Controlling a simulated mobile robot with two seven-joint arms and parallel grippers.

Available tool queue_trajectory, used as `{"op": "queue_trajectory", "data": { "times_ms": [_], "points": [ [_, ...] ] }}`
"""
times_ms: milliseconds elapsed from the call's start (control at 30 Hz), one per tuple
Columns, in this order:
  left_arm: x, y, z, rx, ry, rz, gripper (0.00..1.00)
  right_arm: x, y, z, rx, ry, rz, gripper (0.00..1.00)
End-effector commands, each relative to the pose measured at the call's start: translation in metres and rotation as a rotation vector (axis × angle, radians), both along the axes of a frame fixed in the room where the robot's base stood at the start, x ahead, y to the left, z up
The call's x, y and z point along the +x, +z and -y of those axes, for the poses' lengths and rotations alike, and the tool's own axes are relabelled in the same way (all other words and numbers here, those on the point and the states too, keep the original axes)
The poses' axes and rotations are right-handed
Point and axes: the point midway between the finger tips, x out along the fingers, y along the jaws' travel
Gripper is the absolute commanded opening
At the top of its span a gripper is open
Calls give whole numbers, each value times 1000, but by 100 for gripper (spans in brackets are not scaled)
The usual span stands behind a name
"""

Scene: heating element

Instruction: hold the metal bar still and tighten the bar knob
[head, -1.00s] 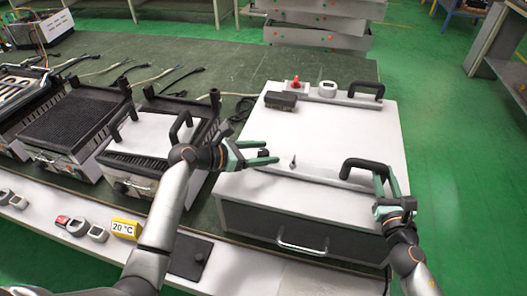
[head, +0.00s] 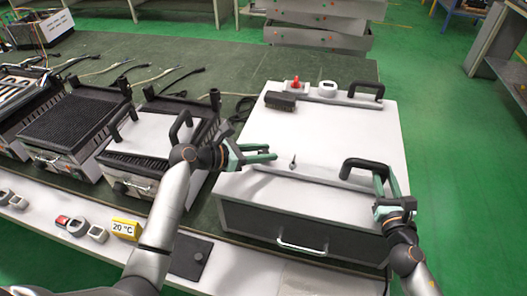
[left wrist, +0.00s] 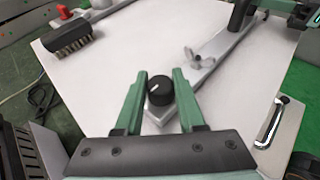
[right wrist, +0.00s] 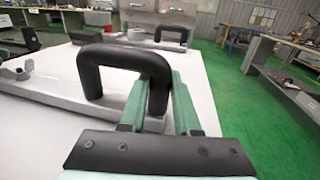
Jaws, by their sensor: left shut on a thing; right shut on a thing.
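The metal bar (head: 322,174) lies across the white box top, with a wing nut (head: 293,162) along it; the bar also shows in the left wrist view (left wrist: 215,50). The black bar knob (left wrist: 160,89), with a white mark, sits at the bar's left end. My left gripper (head: 272,153) is shut on the knob, one finger on each side; the fingers hide the knob in the head view. A black handle (head: 366,164) stands at the bar's right end. My right gripper (head: 381,178) is shut on this handle's right leg (right wrist: 158,92).
The white-topped box (head: 340,127) carries a black brush (head: 280,101), a red knob (head: 296,85) and another black handle (head: 366,89) at the back. Grills (head: 72,124) stand to the left. A yellow 20 °C sign (head: 125,228) stands at the front left.

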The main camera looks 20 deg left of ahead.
Motion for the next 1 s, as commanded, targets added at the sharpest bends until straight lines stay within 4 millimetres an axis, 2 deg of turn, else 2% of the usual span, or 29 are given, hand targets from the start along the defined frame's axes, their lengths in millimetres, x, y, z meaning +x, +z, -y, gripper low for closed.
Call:
{"op": "queue_trajectory", "data": {
  "times_ms": [267, 467, 1000],
  "points": [
    [0, -1, 0, 1, -16, -3, 0, 0, 1, 0, 3, 0, 1, 0],
    [1, -1, 0, 4, -91, -5, 0, 0, 1, 0, 4, 0, 2, 0],
    [1, -1, 0, 3, -493, -5, 0, 0, 2, 0, 4, 1, 2, 0]
  ]
}}
